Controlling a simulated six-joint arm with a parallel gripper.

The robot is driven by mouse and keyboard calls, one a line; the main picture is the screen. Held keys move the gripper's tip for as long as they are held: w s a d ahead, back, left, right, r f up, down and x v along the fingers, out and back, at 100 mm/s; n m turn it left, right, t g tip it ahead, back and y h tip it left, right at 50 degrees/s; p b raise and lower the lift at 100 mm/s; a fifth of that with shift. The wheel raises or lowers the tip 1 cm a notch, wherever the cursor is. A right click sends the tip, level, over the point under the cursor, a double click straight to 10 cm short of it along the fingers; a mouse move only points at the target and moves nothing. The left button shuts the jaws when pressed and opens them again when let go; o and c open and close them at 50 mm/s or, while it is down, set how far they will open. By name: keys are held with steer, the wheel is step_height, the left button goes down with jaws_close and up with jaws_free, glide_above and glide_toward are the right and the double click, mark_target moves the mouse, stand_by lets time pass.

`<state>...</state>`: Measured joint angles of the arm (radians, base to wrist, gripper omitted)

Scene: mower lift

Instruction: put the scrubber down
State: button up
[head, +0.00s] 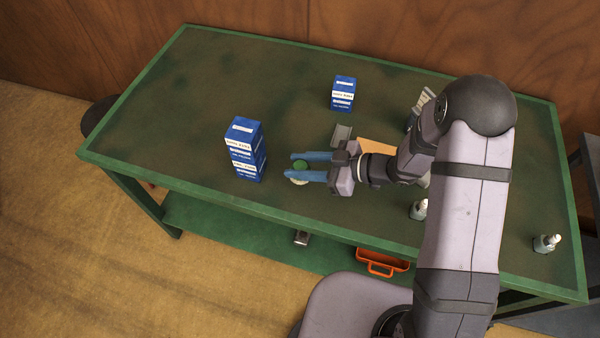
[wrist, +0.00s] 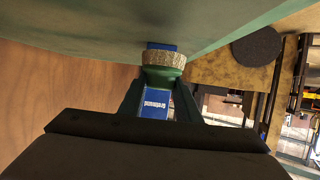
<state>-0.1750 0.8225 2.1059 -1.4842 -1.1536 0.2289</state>
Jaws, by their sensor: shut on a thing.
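The scrubber has a round green handle (head: 301,165) and a pale bristle pad underneath. In the wrist view, its tan bristles (wrist: 164,58) face the green table top, at the top of the picture. My gripper (head: 300,166) is shut on the green handle, with one blue finger on each side. It is low over the table's near side, just right of a stack of blue boxes (head: 245,158). The bristles are at or very near the table top (head: 200,110); I cannot tell whether they touch. The fingers hide part of the handle.
Another blue box (head: 343,94) stands farther back. A grey metal piece (head: 341,134) and a tan board (head: 380,147) lie near my wrist. An orange container (head: 382,262) is below. The table's left part is clear.

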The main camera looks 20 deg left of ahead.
steer(key=shift+f, duration=2.15)
steer(key=shift+f, duration=0.2)
steer(key=o, duration=1.1)
steer(key=shift+r, duration=0.1)
steer(key=shift+d+r, duration=0.1)
steer(key=shift+r, duration=0.05)
steer(key=shift+b+v, duration=0.5)
steer(key=shift+v, duration=3.15)
steer(key=shift+w, duration=0.1)
